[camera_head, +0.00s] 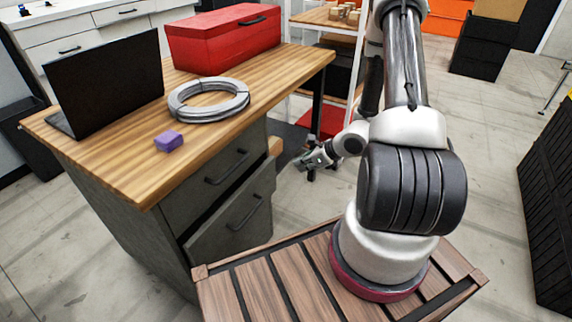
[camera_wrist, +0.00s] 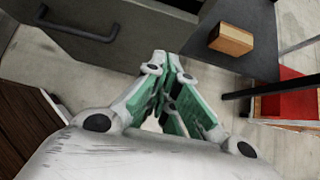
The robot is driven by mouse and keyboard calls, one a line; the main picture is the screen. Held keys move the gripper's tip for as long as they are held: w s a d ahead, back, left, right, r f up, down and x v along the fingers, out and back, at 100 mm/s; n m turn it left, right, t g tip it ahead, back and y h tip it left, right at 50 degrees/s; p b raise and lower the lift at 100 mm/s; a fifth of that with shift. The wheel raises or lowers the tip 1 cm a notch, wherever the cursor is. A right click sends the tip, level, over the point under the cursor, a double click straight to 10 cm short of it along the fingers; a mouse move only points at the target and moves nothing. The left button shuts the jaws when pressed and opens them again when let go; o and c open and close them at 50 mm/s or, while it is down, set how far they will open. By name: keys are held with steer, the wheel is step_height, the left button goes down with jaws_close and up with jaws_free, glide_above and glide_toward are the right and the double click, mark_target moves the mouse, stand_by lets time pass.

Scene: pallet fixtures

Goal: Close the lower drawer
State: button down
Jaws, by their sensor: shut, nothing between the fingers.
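The grey desk cabinet has an upper drawer (camera_head: 210,180) with a dark handle. Below it, the lower drawer (camera_head: 225,228) stands out from the cabinet, so it is partly open. Its dark bar handle (camera_head: 244,212) faces the open floor. My gripper (camera_head: 299,165) is shut and empty, in the air to the right of the drawers. In the wrist view my gripper (camera_wrist: 164,62) has its fingertips together near the right end of a grey drawer front (camera_wrist: 130,40). A handle (camera_wrist: 78,27) shows on that front. I cannot tell whether the fingertips touch it.
A laptop (camera_head: 108,83), a purple block (camera_head: 169,141), a grey ring (camera_head: 208,99) and a red toolbox (camera_head: 222,42) are on the wooden desktop (camera_head: 130,170). A small wooden block (camera_wrist: 231,39) is beside the cabinet's right side. A shelf rack (camera_head: 325,20) stands behind.

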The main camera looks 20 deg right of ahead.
mark_target(266, 163)
steer(key=shift+w+a+f, duration=1.05)
steer(key=shift+w+f, duration=0.05)
steer(key=shift+w, duration=0.35)
steer(key=shift+w+a+f, duration=1)
steer(key=shift+w+f, duration=0.05)
steer(key=shift+w, duration=0.35)
steer(key=shift+w+a+f, duration=1.05)
steer(key=shift+w+f, duration=0.05)
steer(key=shift+w, duration=0.35)
steer(key=w+a, duration=0.1)
steer(key=w, duration=0.1)
steer(key=w+a, duration=0.1)
steer(key=shift+w+a, duration=0.4)
steer(key=shift+w, duration=0.2)
steer(key=shift+a+r, duration=0.1)
